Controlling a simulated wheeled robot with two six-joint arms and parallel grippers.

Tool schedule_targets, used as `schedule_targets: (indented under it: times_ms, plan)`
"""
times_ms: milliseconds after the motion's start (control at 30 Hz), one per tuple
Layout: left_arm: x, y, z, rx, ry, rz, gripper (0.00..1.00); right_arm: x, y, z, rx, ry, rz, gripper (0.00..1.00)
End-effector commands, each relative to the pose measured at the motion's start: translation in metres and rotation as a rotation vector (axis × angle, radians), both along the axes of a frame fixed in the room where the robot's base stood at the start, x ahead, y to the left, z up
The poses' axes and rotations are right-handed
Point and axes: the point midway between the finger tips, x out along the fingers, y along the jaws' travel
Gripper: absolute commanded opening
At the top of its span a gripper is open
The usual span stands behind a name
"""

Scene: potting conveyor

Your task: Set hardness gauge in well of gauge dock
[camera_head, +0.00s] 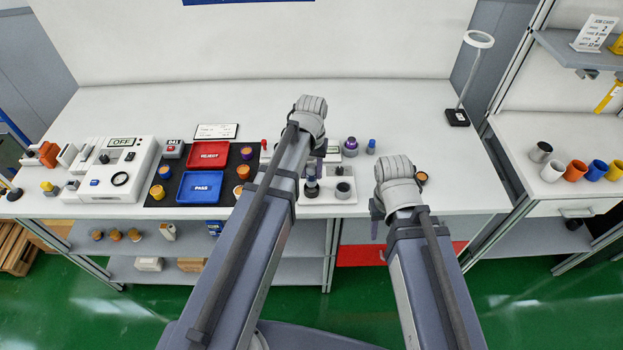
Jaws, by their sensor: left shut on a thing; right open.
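My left gripper (316,156) is largely hidden behind its own wrist and arm, above the workbench. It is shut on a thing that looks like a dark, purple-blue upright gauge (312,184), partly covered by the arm. A small white dock (328,199) sits at the bench's front edge just below, with a dark round well (343,188) on its right side. I cannot tell whether the gauge touches the dock. My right gripper (377,222) points down near the front edge, right of the dock, open; its fingers are mostly hidden.
A purple-topped piece (350,147) and a blue bottle-like piece (370,147) stand behind the dock. A black mat with red (209,155) and blue (200,187) trays lies left. A ring-topped stand (457,116) is at back right. The bench's right part is mostly clear.

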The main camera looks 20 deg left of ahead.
Motion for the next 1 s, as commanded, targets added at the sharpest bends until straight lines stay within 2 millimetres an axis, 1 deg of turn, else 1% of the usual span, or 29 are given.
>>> schedule_targets:
  times_ms: [33,100,167,467,600,633,867,900,1000]
  plan:
    - [0.000,0.000,-0.013,0.000,0.000,0.000,0.00,0.000,0.000,-0.013,0.000,0.000,0.000,0.50]
    - [0.000,0.000,-0.022,0.000,0.000,0.000,0.00,0.000,0.000,-0.022,0.000,0.000,0.000,0.50]
    - [0.000,0.000,-0.027,0.000,0.000,0.000,0.00,0.000,0.000,-0.027,0.000,0.000,0.000,0.50]
    - [0.000,0.000,-0.025,0.000,0.000,0.000,0.00,0.000,0.000,-0.025,0.000,0.000,0.000,0.50]
    - [0.000,0.000,-0.030,0.000,0.000,0.000,0.00,0.000,0.000,-0.030,0.000,0.000,0.000,0.50]
    - [0.000,0.000,-0.029,0.000,0.000,0.000,0.41,0.000,0.000,-0.029,0.000,0.000,0.000,0.50]
    - [0.000,0.000,-0.028,0.000,0.000,0.000,0.67,0.000,0.000,-0.028,0.000,0.000,0.000,0.50]
    - [0.000,0.000,-0.028,0.000,0.000,0.000,0.69,0.000,0.000,-0.028,0.000,0.000,0.000,0.50]
    - [0.000,0.000,-0.028,0.000,0.000,0.000,0.69,0.000,0.000,-0.028,0.000,0.000,0.000,0.50]
